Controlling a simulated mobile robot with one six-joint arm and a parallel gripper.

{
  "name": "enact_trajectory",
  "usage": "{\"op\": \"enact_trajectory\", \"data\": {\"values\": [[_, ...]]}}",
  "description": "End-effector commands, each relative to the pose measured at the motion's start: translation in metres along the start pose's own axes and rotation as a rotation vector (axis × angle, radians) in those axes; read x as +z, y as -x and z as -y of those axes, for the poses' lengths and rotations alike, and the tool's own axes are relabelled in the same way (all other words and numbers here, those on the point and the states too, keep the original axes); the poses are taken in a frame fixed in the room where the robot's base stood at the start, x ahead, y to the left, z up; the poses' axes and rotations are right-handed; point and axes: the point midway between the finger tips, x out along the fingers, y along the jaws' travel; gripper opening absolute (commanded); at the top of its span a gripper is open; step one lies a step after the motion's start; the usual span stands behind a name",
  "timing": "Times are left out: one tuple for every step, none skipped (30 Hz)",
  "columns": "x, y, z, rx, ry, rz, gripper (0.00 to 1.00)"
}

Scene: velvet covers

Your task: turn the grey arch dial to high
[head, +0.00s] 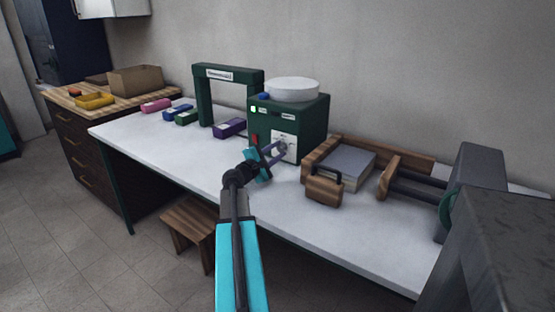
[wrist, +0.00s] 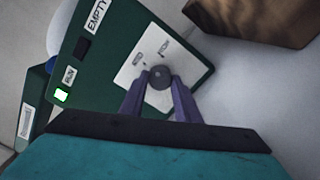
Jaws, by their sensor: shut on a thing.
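The grey dial (wrist: 160,76) is a small round knob on a white plate (wrist: 143,62) on the front of a dark green machine (head: 318,118). Two small labels sit on the plate above the dial; I cannot read them, nor the dial's pointer. My gripper (wrist: 160,88) has its two purple fingers shut on the dial, one on each side. In the head view my gripper (head: 270,154) reaches the machine's front, and its fingers partly cover the dial. A green light (wrist: 61,95) is lit beside a label that seems to read RUN.
A green arch (head: 203,98) stands left of the machine, with pink, blue, green and purple blocks near it. A wooden frame holding a grey block (head: 347,165) lies to the right. The white table's (head: 190,152) front left is clear. A wooden stool (head: 188,218) stands below.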

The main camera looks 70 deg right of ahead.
Motion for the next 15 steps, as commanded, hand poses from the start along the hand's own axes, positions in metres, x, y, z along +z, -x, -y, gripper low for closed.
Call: {"op": "enact_trajectory", "data": {"values": [[-0.002, 0.0004, 0.0071, -0.004, -0.03, 0.002, 0.07], [-0.0019, 0.0004, 0.0068, -0.003, -0.046, 0.002, 0.07], [-0.0018, 0.0004, 0.0066, -0.003, -0.069, 0.003, 0.07], [-0.0019, 0.0004, 0.0068, -0.003, -0.087, 0.003, 0.07], [-0.0021, 0.0004, 0.0071, -0.004, -0.104, 0.002, 0.07], [-0.0022, 0.0004, 0.0071, -0.004, -0.127, 0.002, 0.07], [-0.0021, 0.0004, 0.0069, -0.004, -0.145, 0.003, 0.07], [-0.0019, 0.0004, 0.0067, -0.003, -0.162, 0.003, 0.07], [-0.0019, 0.0004, 0.0067, -0.004, -0.186, 0.003, 0.07], [-0.0021, 0.0004, 0.0069, -0.004, -0.204, 0.003, 0.07], [-0.0022, 0.0003, 0.0071, -0.004, -0.22, 0.003, 0.07], [-0.002, 0.0004, 0.0069, -0.004, -0.244, 0.003, 0.07], [-0.0018, 0.0003, 0.0065, -0.004, -0.26, 0.003, 0.07], [-0.0017, 0.0003, 0.0063, -0.004, -0.276, 0.003, 0.07], [-0.0017, 0.0003, 0.0062, -0.004, -0.298, 0.003, 0.07]]}}
